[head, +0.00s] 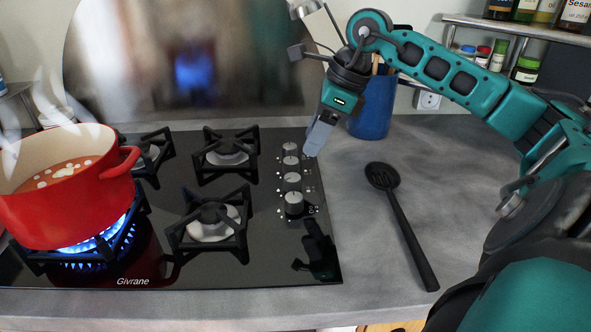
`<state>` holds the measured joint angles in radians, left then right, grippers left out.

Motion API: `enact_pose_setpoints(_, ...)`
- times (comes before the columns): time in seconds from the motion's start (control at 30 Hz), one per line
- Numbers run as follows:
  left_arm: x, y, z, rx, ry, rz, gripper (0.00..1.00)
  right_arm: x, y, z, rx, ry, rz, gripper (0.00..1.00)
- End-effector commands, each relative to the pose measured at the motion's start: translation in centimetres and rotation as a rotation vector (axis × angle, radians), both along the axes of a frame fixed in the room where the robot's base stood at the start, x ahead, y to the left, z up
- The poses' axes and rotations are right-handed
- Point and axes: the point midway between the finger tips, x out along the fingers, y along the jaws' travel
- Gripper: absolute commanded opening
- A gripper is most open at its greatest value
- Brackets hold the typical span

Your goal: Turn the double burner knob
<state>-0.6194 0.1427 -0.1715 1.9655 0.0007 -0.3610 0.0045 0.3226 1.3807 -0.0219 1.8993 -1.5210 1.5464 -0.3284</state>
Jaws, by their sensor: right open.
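A black glass gas hob (240,272) is set in the grey counter. Its control knobs stand in a column near its right edge: the nearest knob (294,203), one above it (292,181), another (290,163) and the farthest (290,149). I cannot tell from the small markings which is the double burner knob. My right gripper (316,140) is open and empty, pointing down just right of the farthest knobs. It looks apart from them. My left gripper is not in view.
A steaming red pot (70,205) of soup stands on a lit burner at the left. A black slotted spoon (405,225) lies on the counter. A blue utensil holder (375,108) stands behind my right gripper. Spice jars (526,68) sit on shelves at the back right.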

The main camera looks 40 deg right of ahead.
Motion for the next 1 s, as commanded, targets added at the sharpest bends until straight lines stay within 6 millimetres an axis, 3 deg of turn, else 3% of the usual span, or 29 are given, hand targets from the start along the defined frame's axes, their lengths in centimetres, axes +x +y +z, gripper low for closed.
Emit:
enact_pose_setpoints(0.2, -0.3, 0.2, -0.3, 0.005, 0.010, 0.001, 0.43, 1.4, 1.4, -4.4, 0.006, 0.002, 0.001, 0.47)
enact_pose_setpoints(0.43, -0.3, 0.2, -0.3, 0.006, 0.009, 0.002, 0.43, 2.5, 2.2, -7.8, 0.006, 0.001, 0.000, 0.47)
enact_pose_setpoints(0.87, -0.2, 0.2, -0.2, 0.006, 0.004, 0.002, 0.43, 2.8, 2.4, -8.9, 0.003, 0.000, 0.000, 0.47)
enact_pose_setpoints(1.0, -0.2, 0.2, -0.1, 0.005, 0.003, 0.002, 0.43, 2.8, 2.4, -8.9, 0.003, 0.000, 0.000, 0.36)
